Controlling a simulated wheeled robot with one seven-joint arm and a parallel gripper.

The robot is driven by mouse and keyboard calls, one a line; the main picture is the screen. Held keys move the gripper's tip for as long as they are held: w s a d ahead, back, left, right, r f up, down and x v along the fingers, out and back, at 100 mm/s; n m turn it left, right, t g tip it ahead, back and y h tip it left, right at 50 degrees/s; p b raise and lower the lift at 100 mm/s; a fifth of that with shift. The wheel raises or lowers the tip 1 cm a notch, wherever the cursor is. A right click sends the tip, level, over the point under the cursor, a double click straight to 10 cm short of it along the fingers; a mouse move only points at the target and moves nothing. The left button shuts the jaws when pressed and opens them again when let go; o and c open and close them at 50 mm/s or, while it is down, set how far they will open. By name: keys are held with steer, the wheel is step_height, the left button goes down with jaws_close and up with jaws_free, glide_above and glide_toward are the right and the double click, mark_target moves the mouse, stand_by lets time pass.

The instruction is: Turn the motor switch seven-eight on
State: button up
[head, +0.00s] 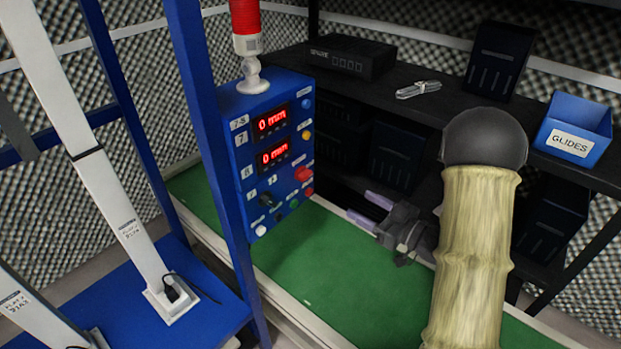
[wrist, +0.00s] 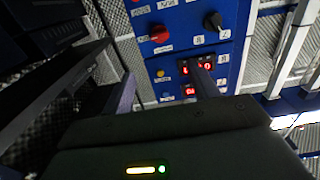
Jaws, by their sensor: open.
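The blue control box (head: 270,150) stands left of my gripper in the head view. A label reading 7-8 (head: 239,122) is at its upper left, with labels 7 and 8 below. Two red displays read 0 mm. A black rotary knob (head: 268,199) and a red knob (head: 303,173) sit on its lower half. In the wrist view the panel appears inverted, with the red knob (wrist: 160,33) and black knob (wrist: 213,22) near the top. Which control is motor switch 7-8 I cannot tell. My gripper (head: 368,208) is open and empty, apart from the box; a finger hides part of the displays in the wrist view.
A blue frame post (head: 215,150) stands just left of the box. A green surface (head: 330,262) runs below. Behind are dark shelves with a black device (head: 350,57), a clear item (head: 418,89) and a blue GLIDES bin (head: 577,127). A red beacon (head: 246,22) tops the box.

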mark_target(308, 176)
steer(key=x, duration=1.7)
steer(key=shift+c, duration=0.2)
steer(key=c, duration=1)
